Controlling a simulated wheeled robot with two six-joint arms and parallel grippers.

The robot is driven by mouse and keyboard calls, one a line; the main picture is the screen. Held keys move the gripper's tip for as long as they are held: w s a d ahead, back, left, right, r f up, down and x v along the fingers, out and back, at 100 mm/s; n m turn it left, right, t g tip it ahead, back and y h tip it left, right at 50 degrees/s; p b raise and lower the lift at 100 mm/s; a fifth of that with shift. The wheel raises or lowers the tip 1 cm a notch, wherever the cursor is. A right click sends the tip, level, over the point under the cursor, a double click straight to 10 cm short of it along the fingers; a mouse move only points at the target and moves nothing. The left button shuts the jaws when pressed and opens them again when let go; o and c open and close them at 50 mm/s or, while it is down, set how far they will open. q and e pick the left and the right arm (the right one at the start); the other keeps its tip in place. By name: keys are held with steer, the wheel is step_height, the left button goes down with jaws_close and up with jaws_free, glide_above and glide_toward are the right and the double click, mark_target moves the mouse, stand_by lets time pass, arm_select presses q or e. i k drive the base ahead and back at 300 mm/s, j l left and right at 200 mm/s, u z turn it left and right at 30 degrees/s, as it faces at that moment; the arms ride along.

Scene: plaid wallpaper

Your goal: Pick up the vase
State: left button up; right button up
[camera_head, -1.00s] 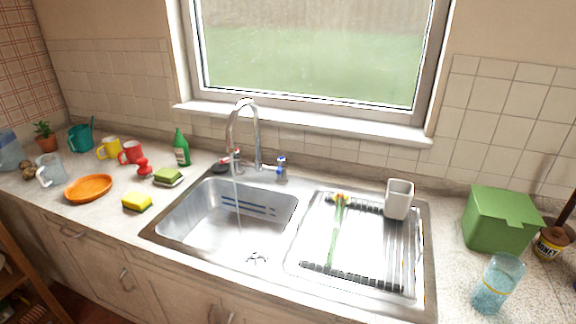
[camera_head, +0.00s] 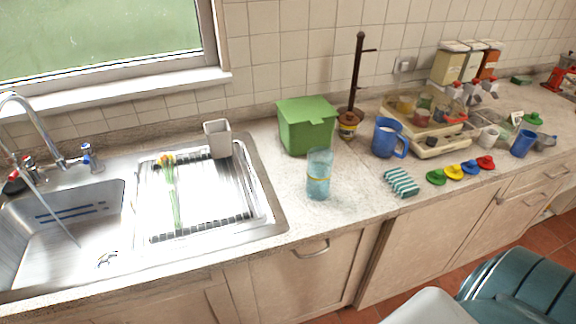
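A clear, blue-tinted glass vessel (camera_head: 319,178) with a yellow band, which looks like the vase, stands upright on the counter. It is right of the sink's draining area and in front of a green box (camera_head: 306,126). A bunch of flowers with long green stems (camera_head: 174,195) lies on the draining rack, left of the vase and apart from it. Neither of my grippers is in view.
A grey-white square cup (camera_head: 217,138) stands at the rack's back corner. A blue jug (camera_head: 386,138), a honey jar (camera_head: 348,123) and a striped teal cloth (camera_head: 401,182) are right of the vase. A large teal object (camera_head: 520,290) is at bottom right. The counter in front of the vase is clear.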

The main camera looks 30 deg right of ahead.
mark_target(320, 160)
steer(key=l, duration=0.7)
steer(key=k+l+u, duration=0.1)
steer(key=l, duration=0.65)
steer(key=k+l, duration=0.1)
steer(key=l, duration=0.6)
